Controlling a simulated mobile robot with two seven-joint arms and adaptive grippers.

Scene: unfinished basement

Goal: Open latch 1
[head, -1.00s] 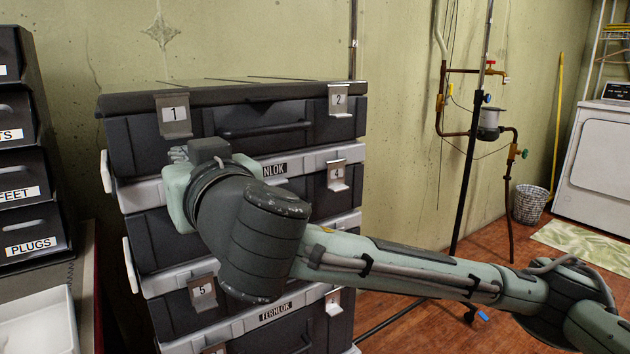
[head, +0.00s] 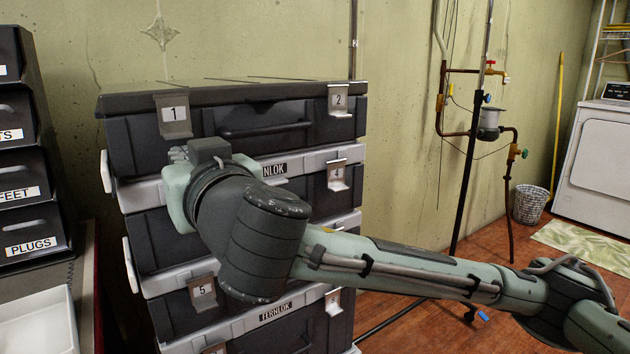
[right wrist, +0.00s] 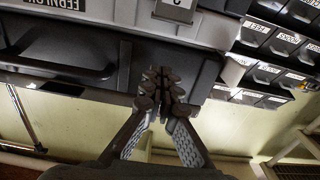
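Latch 1 (head: 174,115) is a grey metal plate with a white "1" label at the front left of the top dark case (head: 265,124). In the head view it hangs down over the case front, with its lower lip jutting out. My right gripper (head: 180,153) is just below that lip, partly hidden by its own wrist. In the right wrist view, which is upside down, the gripper's fingers (right wrist: 164,88) come together at the tips in front of the top case. Latch 1 cannot be made out behind the fingers, and contact is unclear. My left gripper is not in view.
Latch 2 (head: 341,100) is at the top case's right, with a dark handle (head: 265,131) between. More numbered cases are stacked below, including latch 4 (head: 336,175) and latch 5 (head: 202,292). Labelled bins (head: 30,190) stand at left. Floor to the right is mostly open.

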